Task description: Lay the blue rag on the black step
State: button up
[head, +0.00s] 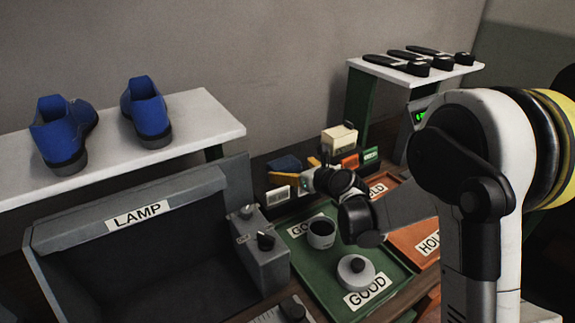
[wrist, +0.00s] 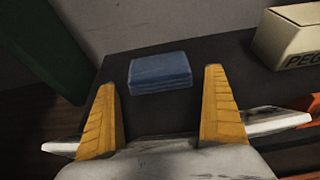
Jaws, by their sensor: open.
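The blue rag (wrist: 160,70) is a folded, flat stack lying on a dark surface, which looks like the black step (wrist: 205,48). In the head view the rag (head: 284,164) shows small at the back, beside my yellow fingertips. My gripper (wrist: 160,80) is open, its two fingers spread left and right of the rag's near side. I see no finger touching the rag. Nothing shows held between the fingers. In the head view my arm and wrist hide part of the step.
A cream box (wrist: 295,38) marked PEG stands right of the rag on the dark surface. A green post (wrist: 45,45) stands at the left.

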jog(key=p+v, duration=0.2)
jog(key=v, duration=0.7)
jog(key=shift+r, duration=0.2)
jog(key=s+d+r+m+t+h, duration=0.1)
jog(key=d+r+m+t+h, duration=0.15)
jog(key=d+r+m, duration=0.45)
jog(key=s+d+r+m+t+h, duration=0.1)
jog(key=d+r+m+t+h, duration=0.2)
jog(key=r+m, duration=0.75)
jog(key=s+d+r+m+h, duration=0.3)
jog(key=s+d+m+h, duration=0.25)
jog(key=d+m, duration=0.4)
jog(key=s+a+f+m+g+y, duration=0.1)
jog(key=s+f+m+g, duration=0.4)
jog(key=s, duration=0.6)
jog(key=s+a+f+m+g+y, duration=0.2)
jog(key=s+a+f+m+g, duration=0.1)
jog(key=s+f+m, duration=0.7)
jog(key=shift+s+a+m+g, duration=0.2)
jog(key=shift+s+m+g, duration=0.2)
jog(key=shift+s+g, duration=0.35)
